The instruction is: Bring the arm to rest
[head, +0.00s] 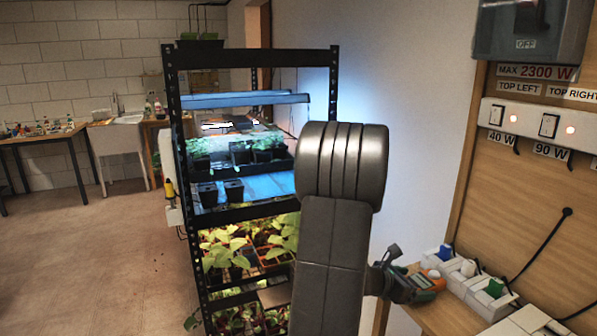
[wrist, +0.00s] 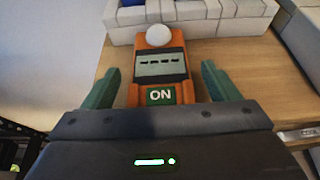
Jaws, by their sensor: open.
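My gripper (wrist: 160,68) is open in the wrist view, its two green fingers apart on either side of an orange device (wrist: 155,50). The device has a pale screen, a green "ON" label and a round white knob at its far end. It sits on the wooden bench, against a white socket strip, and gaps show between it and the fingers. In the head view my gripper (head: 425,281) is low at the right, at the bench's left end. My arm hides part of the rack there, and the device is hard to make out behind the gripper.
The white socket strip (head: 470,277) carries blue, white and green plugs on the bench (head: 440,318). A wooden panel (head: 540,195) with switches and a grey "OFF" box (head: 530,32) rises behind. A black seedling rack (head: 175,120) stands left of my arm. Floor at left is clear.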

